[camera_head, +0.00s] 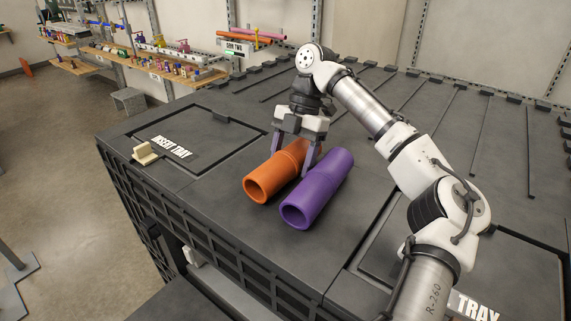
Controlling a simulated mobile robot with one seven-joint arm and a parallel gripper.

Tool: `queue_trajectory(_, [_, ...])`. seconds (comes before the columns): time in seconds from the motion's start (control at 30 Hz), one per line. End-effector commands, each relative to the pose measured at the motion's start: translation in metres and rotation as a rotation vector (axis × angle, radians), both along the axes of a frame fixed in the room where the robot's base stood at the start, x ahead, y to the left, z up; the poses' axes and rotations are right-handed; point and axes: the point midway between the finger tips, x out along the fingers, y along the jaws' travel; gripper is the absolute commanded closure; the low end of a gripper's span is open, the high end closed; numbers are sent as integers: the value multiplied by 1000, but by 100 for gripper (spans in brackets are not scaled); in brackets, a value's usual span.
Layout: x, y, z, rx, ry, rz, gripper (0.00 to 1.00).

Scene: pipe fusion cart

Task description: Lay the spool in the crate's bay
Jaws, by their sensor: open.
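Two thick hollow pipe pieces lie side by side on the dark grey crate top, an orange one (272,178) on the left and a purple one (318,190) on the right. I cannot tell which one is the spool. My gripper (292,161) points down over the orange pipe with its jaws open. One finger is on the far left side of the orange pipe, its tip partly hidden. The other stands between the orange and purple pipes. I cannot tell whether the fingers touch either pipe. No bay is clearly identifiable on the crate top (225,195).
An insert tray panel (185,140) with a beige knob (146,153) is at the left. Another tray label (473,309) shows at lower right. Long slots line the back right of the top. Wall shelves with small parts (150,65) stand behind. Clear surface lies in front of the pipes.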

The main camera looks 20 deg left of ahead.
Motion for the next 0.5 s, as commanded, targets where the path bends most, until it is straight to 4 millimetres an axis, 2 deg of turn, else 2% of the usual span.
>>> queue_trajectory(0.27, [-1, 1, -3, 1, 0, 1, 33])
queue_trajectory(0.5, [-1, 1, -3, 0, 0, 1, 62])
